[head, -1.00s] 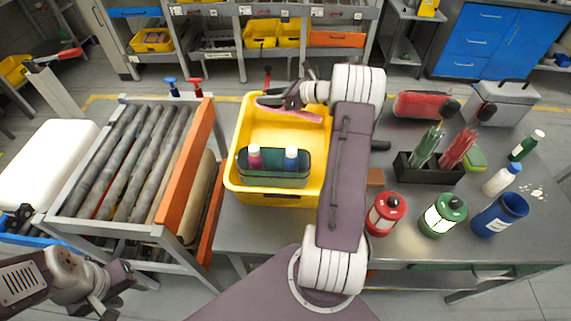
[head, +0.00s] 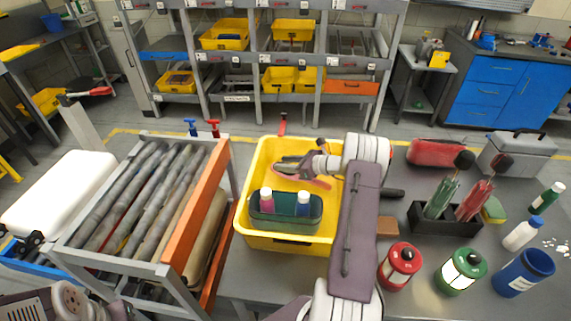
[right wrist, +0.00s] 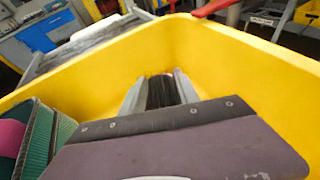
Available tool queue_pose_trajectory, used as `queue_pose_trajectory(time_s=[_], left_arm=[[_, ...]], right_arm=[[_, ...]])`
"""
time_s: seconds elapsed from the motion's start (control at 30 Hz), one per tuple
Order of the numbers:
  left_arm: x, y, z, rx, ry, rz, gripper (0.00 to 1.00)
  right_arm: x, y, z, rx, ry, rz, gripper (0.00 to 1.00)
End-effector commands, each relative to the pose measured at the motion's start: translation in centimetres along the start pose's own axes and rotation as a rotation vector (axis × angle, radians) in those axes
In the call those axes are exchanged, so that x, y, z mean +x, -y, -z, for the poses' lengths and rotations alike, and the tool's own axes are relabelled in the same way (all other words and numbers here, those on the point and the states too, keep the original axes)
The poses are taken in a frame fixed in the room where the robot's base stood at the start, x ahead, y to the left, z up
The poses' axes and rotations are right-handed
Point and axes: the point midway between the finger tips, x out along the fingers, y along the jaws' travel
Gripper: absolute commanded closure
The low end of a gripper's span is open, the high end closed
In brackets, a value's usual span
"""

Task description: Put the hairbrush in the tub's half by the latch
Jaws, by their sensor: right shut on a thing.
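The yellow tub (head: 286,243) stands on the grey table, with a red latch (head: 282,124) at its far side. My right gripper (head: 284,166) is inside the tub's far half, by the latch. In the right wrist view its fingers (right wrist: 160,92) are shut on a dark, ridged piece, which I take for the hairbrush (right wrist: 162,93). A pinkish part shows under the gripper in the head view; I cannot tell whether it belongs to the brush. Whether the brush touches the tub floor is hidden. My left gripper is out of view.
A dark green caddy (head: 285,220) with two bottles fills the tub's near half. The roller conveyor (head: 140,205) with an orange side rail is at left. A red lantern (head: 399,266), a green lantern (head: 460,270) and a blue cup (head: 523,272) stand at right.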

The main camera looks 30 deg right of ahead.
Motion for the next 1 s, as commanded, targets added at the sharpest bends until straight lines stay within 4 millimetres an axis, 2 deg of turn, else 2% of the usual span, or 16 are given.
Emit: queue_pose_trajectory(time_s=[0.57,0.6,0.67,0.93,1.0], left_arm=[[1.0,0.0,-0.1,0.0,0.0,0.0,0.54],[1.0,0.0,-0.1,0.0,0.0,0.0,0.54],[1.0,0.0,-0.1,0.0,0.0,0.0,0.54],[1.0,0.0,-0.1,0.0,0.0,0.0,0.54],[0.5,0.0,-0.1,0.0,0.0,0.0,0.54]], right_arm=[[0.5,0.0,1.2,0.001,-0.001,-0.001,1.0],[0.5,0.0,1.2,0.002,-0.001,-0.001,0.57],[0.5,-0.1,1.2,0.003,-0.002,-0.002,0.41],[0.5,-0.1,1.4,0.006,-0.003,-0.002,0.41],[0.3,-0.1,0.8,0.006,-0.003,-0.003,0.41]])
